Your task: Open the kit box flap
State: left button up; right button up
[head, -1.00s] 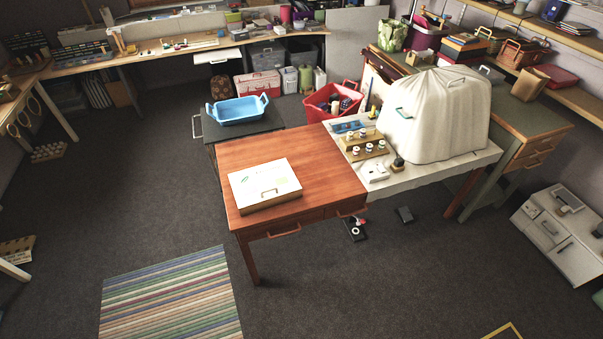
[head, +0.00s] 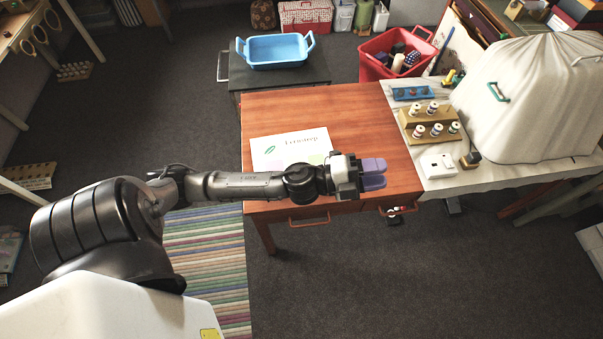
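The kit box (head: 270,150) is a white, flat box with printed lettering and a green leaf mark on top. It lies on the left part of the reddish wooden table, and its top looks flat and shut. My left arm crosses in front of it and hides its front side and handle. My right gripper is not in view.
The wooden table (head: 340,110) is bare behind and right of the box. A white sewing table with a spool rack (head: 430,118) and a covered machine (head: 530,100) adjoins on the right. A blue tray (head: 275,52) and a red basket (head: 372,68) stand behind.

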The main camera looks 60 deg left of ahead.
pick_arm(q)
jog(key=a+f+m+g+h+b, duration=0.1)
jog(key=a+f+m+g+b, duration=0.25)
jog(key=f+m+g, duration=0.45)
jog(key=a+f+m+g+h+b, duration=0.15)
jog(key=f+m+g+b, duration=0.25)
jog(key=m+g, duration=0.45)
jog(key=s+a+f+m+g+y+b, duration=0.15)
jog(key=a+y, duration=0.35)
jog(key=a, duration=0.6)
jog(key=s+a+f+m+g+y+b, duration=0.1)
jog(key=s+a+y+b, duration=0.3)
jog(key=a, duration=0.6)
jog(key=shift+y, duration=0.35)
jog(key=f, duration=0.4)
jog(key=d+f+p, duration=0.1)
jog(key=f, duration=0.3)
jog(key=d+f, duration=0.1)
jog(key=f, duration=0.3)
jog(key=shift+w+d+f+p, duration=0.15)
jog(key=shift+d+f+p, duration=0.15)
jog(key=shift+p, duration=0.1)
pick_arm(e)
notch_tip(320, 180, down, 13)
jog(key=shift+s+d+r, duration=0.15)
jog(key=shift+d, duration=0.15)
pick_arm(q)
grip_shut()
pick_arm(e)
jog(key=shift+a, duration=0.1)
